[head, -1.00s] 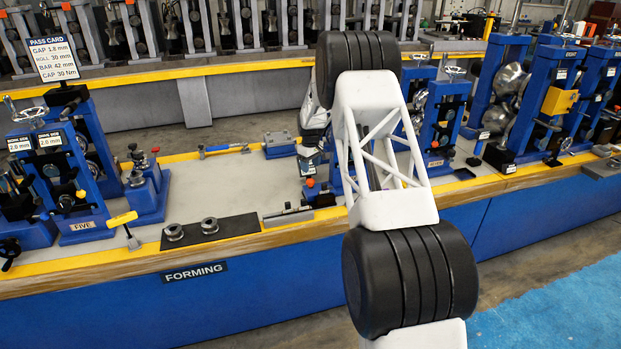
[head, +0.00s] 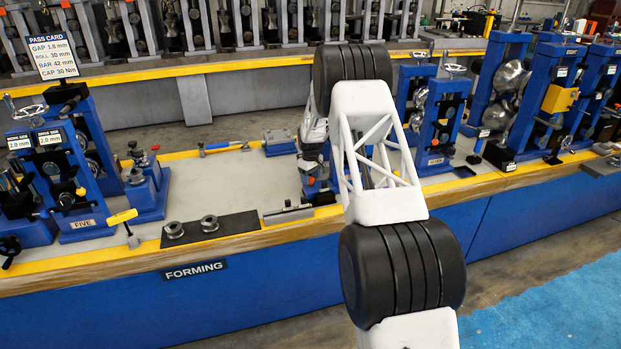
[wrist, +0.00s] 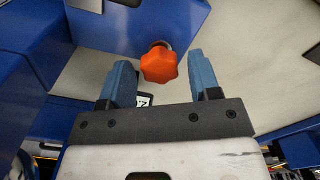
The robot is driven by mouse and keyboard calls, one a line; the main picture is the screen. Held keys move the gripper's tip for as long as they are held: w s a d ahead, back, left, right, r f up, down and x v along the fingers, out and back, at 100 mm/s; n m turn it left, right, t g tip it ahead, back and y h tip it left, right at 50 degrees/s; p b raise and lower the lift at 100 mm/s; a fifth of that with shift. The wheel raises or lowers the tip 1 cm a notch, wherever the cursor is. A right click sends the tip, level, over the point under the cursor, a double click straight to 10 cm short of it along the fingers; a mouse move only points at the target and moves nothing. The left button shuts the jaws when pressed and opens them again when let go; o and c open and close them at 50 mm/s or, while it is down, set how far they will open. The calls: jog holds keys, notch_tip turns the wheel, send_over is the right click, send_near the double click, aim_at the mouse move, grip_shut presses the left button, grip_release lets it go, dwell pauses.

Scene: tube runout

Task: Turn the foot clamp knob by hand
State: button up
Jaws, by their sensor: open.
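The foot clamp knob (wrist: 159,64) is an orange lobed knob on a short metal stem in the wrist view. It stands out from a blue housing (wrist: 140,22). My gripper (wrist: 158,72) is open, with its two blue fingers on either side of the knob. A gap shows between each finger and the knob, wider on the right. In the head view my gripper is mostly hidden behind my own arm, near the bench's front edge. An orange spot (head: 311,181) shows there, and I cannot tell for certain that it is the same knob.
Blue roll stands (head: 439,125) stand close to the right of my arm. A black mat (head: 240,224) with two metal rings lies left of it on the bench. Stand FIVE (head: 75,190) is at the far left. The bench top (head: 235,180) between is mostly clear.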

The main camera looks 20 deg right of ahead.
dwell(0.5)
jog(key=c, duration=0.7)
